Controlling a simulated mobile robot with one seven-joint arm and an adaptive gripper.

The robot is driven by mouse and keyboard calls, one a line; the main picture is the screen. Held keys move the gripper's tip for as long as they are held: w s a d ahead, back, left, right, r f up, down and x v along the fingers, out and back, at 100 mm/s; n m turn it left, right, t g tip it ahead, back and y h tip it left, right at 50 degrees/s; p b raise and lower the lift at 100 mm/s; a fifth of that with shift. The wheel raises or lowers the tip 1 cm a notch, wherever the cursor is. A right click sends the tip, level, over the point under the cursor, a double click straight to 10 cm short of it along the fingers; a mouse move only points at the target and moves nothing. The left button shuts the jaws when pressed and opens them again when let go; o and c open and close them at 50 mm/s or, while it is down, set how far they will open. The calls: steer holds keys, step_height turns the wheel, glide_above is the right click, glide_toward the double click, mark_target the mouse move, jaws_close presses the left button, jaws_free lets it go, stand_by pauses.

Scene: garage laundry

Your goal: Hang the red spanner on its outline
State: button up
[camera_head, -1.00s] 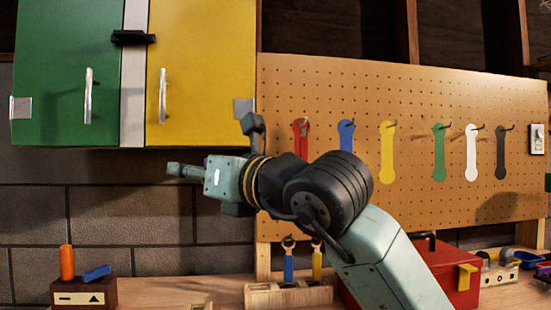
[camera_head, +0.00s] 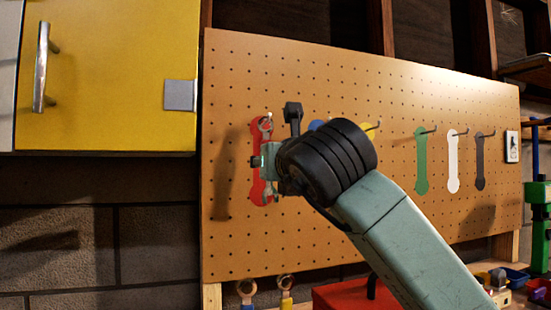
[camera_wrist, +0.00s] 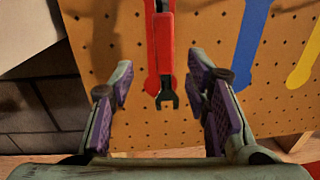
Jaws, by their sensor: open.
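The red spanner (camera_wrist: 161,45) is upright against its red outline (camera_head: 258,190) on the pegboard. Its grey open jaw (camera_wrist: 167,96) points down in the wrist view. Its metal ring end (camera_head: 265,125) is at the top, by the hook, in the head view; I cannot tell exactly how it sits on the hook. My gripper (camera_head: 262,163) is in front of the outline. In the wrist view my gripper (camera_wrist: 162,82) is open, with one finger on each side of the spanner's lower end and visible gaps between.
The pegboard (camera_head: 340,235) also bears blue (camera_wrist: 252,40), yellow, green (camera_head: 421,165), white (camera_head: 453,165) and black outlines. A yellow cabinet (camera_head: 110,75) is at upper left. Below are more spanners (camera_head: 285,290) and a red toolbox (camera_head: 345,296).

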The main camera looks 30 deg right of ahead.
steer(key=p+x, duration=0.2)
steer(key=x, duration=0.5)
steer(key=shift+w, duration=0.2)
steer(key=shift+c, duration=0.2)
jaws_close()
stand_by(0.6)
jaws_free()
steer(key=shift+s, duration=0.1)
steer(key=v, duration=1.2)
